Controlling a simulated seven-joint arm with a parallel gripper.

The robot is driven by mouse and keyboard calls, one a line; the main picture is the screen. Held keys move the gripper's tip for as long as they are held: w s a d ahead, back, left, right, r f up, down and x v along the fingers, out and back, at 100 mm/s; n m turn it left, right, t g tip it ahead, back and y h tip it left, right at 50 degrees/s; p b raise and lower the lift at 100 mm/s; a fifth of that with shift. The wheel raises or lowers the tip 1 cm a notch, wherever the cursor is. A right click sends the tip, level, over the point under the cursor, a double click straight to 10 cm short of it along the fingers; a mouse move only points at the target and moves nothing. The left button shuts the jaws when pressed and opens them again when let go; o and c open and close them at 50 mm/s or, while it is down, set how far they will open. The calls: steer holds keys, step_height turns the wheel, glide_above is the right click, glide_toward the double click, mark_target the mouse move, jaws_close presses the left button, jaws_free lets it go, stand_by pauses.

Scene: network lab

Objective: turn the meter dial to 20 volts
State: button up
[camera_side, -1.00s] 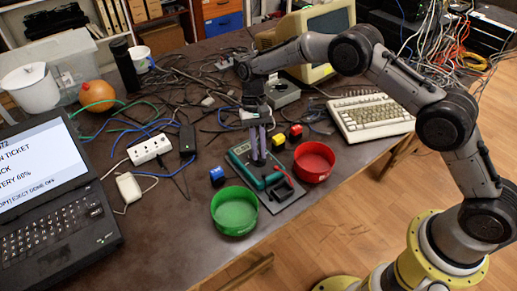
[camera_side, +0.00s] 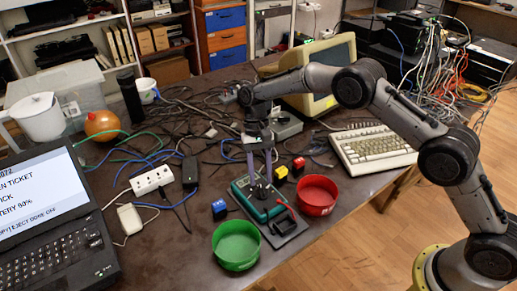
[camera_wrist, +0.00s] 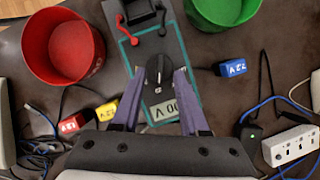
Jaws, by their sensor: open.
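The meter (camera_side: 271,214), teal-edged with a dark face, lies on a grey base on the table; the wrist view shows it from above (camera_wrist: 196,97). Its black dial (camera_wrist: 153,66) is in the middle of the meter, and the setting it points at is too small to read. The display (camera_wrist: 163,111) appears upside down in the wrist view, with zeros and a V partly visible. My gripper (camera_side: 260,187) points down over the meter. In the wrist view my gripper (camera_wrist: 159,73) is open, its purple fingers on either side of the dial; I cannot tell whether they touch it.
A red bowl (camera_side: 317,196) and a green bowl (camera_side: 237,246) stand beside the meter. Blue (camera_side: 215,202), yellow (camera_side: 281,172) and red (camera_side: 298,164) labelled blocks lie close by. A power strip (camera_side: 152,180), cables and a laptop (camera_side: 45,215) are to the left.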

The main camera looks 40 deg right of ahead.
steer(key=v, duration=1.1)
steer(key=shift+r, duration=0.25)
steer(key=shift+w, duration=0.15)
